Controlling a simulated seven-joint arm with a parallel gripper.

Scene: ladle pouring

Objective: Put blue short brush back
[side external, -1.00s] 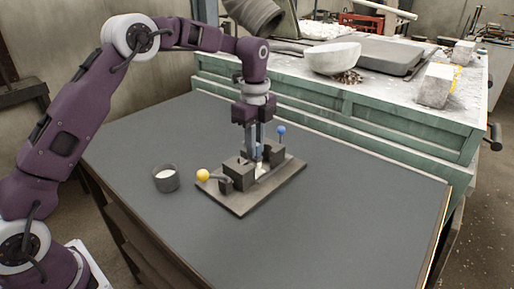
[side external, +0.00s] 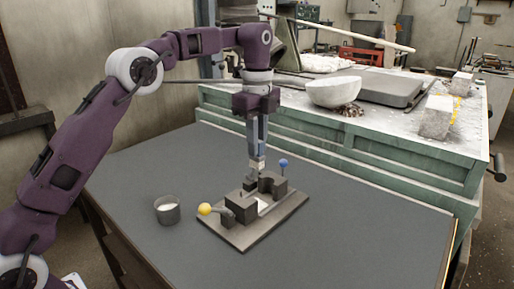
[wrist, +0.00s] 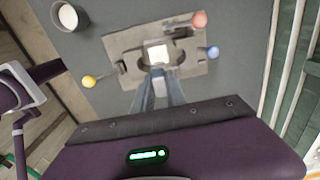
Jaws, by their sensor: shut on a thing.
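My gripper (side external: 257,157) hangs above the back of a dark fixture on a flat plate (side external: 243,240). It is shut on a small pale piece (side external: 257,166) at its fingertips. I cannot tell whether this piece is the blue short brush, as its shape is mostly hidden by the fingers. In the wrist view, my fingertips (wrist: 158,74) point at the fixture's middle, where a white patch shows. A blue ball (side external: 283,163) on a thin stem stands at the fixture's back right. It also shows in the wrist view (wrist: 212,52).
A yellow ball (side external: 205,209) on a handle sticks out left of the fixture. A grey cup (side external: 167,210) with white contents stands farther left. A pinkish-red ball (wrist: 200,19) shows in the wrist view. The grey tabletop (side external: 350,230) is clear to the right.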

